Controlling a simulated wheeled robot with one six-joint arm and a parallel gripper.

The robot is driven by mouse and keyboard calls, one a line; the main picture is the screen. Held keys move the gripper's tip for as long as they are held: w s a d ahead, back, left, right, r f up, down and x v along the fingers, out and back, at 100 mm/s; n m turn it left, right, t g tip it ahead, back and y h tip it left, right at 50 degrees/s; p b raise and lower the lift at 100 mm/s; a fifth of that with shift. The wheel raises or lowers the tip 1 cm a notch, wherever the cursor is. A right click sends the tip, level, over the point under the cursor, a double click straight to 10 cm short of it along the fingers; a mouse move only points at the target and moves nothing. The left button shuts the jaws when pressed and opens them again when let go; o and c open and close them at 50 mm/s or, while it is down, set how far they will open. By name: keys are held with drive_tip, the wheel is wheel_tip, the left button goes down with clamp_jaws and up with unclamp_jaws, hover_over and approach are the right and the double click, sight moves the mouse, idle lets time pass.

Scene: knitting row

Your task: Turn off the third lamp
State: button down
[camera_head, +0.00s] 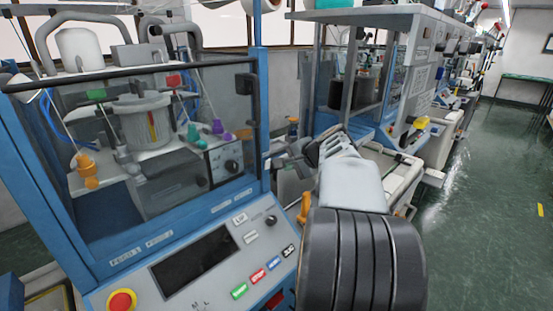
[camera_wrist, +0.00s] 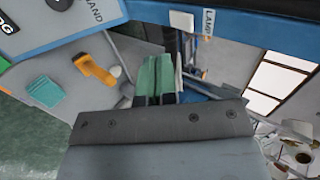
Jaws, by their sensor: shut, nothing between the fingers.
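In the wrist view a blue machine rail (camera_wrist: 262,32) carries a label (camera_wrist: 208,22) that reads LAMP. A small white plate (camera_wrist: 181,20), perhaps a switch, sits beside the label. I cannot tell whether it is on or off. My gripper (camera_wrist: 157,68) shows its green fingers closed together, empty, pointing toward the rail just below the plate. In the head view my gripper (camera_head: 276,154) is at the right side of the near blue knitting machine (camera_head: 262,150), partly hidden. No lamp is clearly recognisable as the third one.
The near machine's front panel (camera_head: 225,240) has several coloured buttons and a red stop button (camera_head: 121,300). An orange handle (camera_head: 305,207) stands close below my arm. More machines (camera_head: 410,90) line the row behind. The green floor (camera_head: 490,190) at the right is clear.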

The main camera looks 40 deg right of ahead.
sight(267, 164)
drive_tip(key=shift+w+a+f+p, duration=0.15)
drive_tip(key=shift+w+p, duration=0.15)
drive_tip(key=shift+w, duration=0.6)
drive_tip(key=shift+w+a+f+p, duration=0.1)
drive_tip(key=shift+w+p, duration=0.2)
drive_tip(key=shift+w, duration=0.65)
drive_tip(key=shift+w+a+f+p, duration=0.15)
drive_tip(key=shift+w+p, duration=0.15)
drive_tip(key=shift+w, duration=0.6)
drive_tip(key=shift+r, duration=0.1)
